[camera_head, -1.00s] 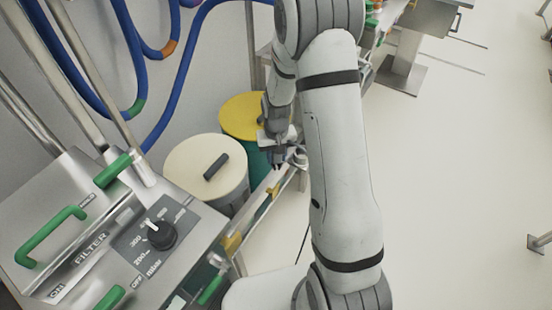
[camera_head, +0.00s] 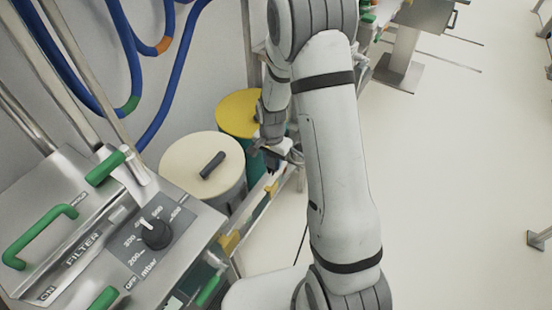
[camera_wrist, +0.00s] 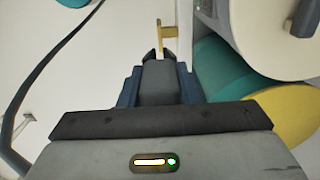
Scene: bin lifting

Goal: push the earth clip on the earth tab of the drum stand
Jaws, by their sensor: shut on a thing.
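My gripper (camera_wrist: 160,88) is shut on the earth clip (camera_wrist: 158,82), a dark grey body between its blue fingers in the wrist view. The clip's black jaws point up the picture. The brass-yellow earth tab (camera_wrist: 165,31) stands just beyond them, in line with the clip. Its near end appears between the jaw tips; I cannot tell whether they touch or grip it. In the head view my gripper (camera_head: 271,160) is beside the drum stand (camera_head: 284,183), right of the cream-lidded drum. The clip is too small to make out there.
The cream-lidded drum (camera_head: 190,153) and yellow-lidded drum (camera_head: 235,108) stand close left of my gripper. A filter unit (camera_head: 70,262) with green handles fills the lower left. A black cable (camera_wrist: 45,62) curves down the wrist view's left. Open floor (camera_head: 450,190) lies right.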

